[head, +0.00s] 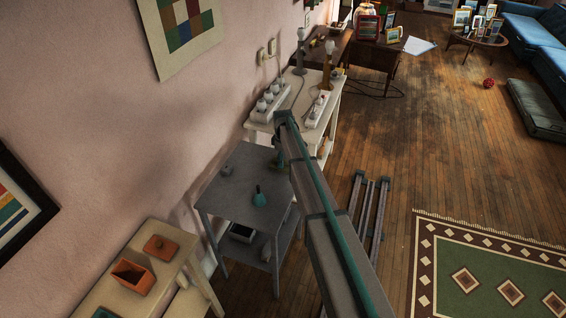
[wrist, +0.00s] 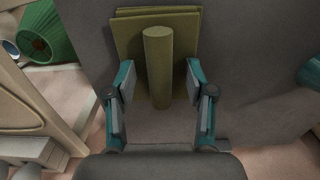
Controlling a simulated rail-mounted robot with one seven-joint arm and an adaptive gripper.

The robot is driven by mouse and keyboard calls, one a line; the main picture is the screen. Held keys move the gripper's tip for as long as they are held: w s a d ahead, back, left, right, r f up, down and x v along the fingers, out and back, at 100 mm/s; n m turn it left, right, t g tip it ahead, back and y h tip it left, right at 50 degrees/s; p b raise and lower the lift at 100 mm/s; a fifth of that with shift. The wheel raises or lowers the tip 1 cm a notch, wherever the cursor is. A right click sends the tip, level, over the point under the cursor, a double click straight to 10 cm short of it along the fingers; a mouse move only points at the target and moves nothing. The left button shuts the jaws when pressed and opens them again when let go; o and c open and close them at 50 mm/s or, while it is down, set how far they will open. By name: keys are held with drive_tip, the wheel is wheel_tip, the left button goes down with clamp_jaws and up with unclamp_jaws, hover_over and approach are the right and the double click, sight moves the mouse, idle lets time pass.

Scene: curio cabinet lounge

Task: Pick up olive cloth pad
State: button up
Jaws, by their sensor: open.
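The olive cloth pad (wrist: 127,35) shows at the top of the wrist view as flat, squarish olive layers against a grey surface. An olive cylinder (wrist: 158,65) of like colour stands out from it toward the camera, like a grip. My gripper (wrist: 160,78) is open, with one teal-and-grey finger on each side of the cylinder. Gaps show between the fingers and the cylinder, and nothing is held. In the head view I cannot make out the pad; my arm crosses the middle and covers part of the grey side table (head: 228,199).
The grey table holds a small teal object (head: 259,197). A pale table (head: 187,278) with an orange open box (head: 133,277) stands at lower left. A white table behind carries power strips (head: 270,98). A green ribbed object (wrist: 45,38) shows at the wrist view's left.

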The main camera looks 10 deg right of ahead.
drive_tip(key=shift+f, duration=0.1)
clamp_jaws()
idle(0.5)
drive_tip(key=shift+r+b, duration=0.65)
drive_tip(key=shift+b, duration=0.05)
drive_tip(key=s+r+b, duration=0.5)
drive_tip(key=s+r, duration=0.6)
drive_tip(key=s, duration=0.3)
drive_tip(key=shift+a+r+b, duration=0.3)
drive_tip(key=shift+a+r, duration=0.05)
drive_tip(key=shift+a, duration=0.05)
